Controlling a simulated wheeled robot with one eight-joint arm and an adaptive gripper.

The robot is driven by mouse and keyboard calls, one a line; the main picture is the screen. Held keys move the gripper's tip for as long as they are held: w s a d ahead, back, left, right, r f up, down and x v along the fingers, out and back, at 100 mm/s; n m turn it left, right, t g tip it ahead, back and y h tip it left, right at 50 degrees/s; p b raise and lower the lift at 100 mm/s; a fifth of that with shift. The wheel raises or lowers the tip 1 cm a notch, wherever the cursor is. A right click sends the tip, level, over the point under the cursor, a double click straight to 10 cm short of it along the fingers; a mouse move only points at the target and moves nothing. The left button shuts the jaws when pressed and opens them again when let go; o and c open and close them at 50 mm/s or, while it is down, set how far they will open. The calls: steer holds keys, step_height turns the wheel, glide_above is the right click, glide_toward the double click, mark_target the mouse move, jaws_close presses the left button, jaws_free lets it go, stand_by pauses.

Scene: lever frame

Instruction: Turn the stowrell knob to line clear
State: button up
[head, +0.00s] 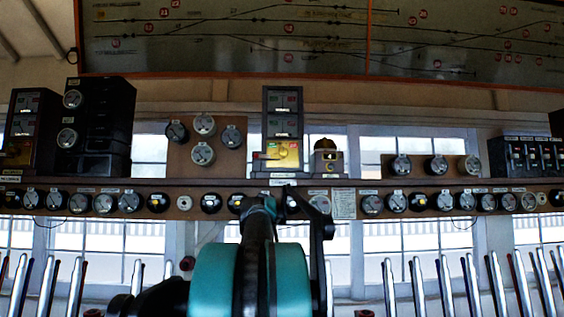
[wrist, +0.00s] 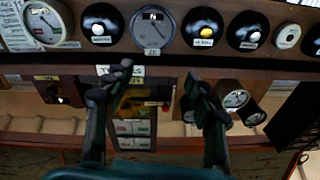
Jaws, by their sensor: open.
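A tall dark instrument (head: 282,112) with two dark windows and a yellow lower panel stands on the shelf, centre, in the head view. It appears inverted between my fingers in the wrist view (wrist: 133,128), with a small red spot beside its yellow part. A similar dark instrument (head: 24,128) stands at the far left in the head view. The labels are too small to read, so I cannot tell which bears the stowrell knob; no knob shows clearly. My gripper (wrist: 157,80) is open and empty, with its fingers apart. My arm hides part of the dial row in the head view.
A row of round dials and plungers (head: 396,202) runs along the shelf front (head: 350,183). A brass-topped bell unit (head: 326,158) stands close to the right of the central instrument. Metal levers (head: 445,285) stand below on both sides. A track diagram (head: 330,40) hangs above.

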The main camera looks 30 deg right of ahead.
mark_target(283, 153)
steer(key=s+d+r+m+t+h, duration=0.1)
steer(key=s+d+r+h, duration=0.15)
steer(key=r, duration=0.55)
steer(key=s+d+r+m+t+h, duration=0.15)
steer(key=d+r, duration=0.25)
steer(key=r, duration=0.4)
steer(key=shift+n+g, duration=0.35)
steer(key=x, duration=1.6)
steer(key=shift+d+f, duration=0.15)
steer(key=shift+f, duration=0.15)
steer(key=shift+c, duration=0.5)
steer(key=c, duration=1.1)
steer(key=shift+o, duration=0.2)
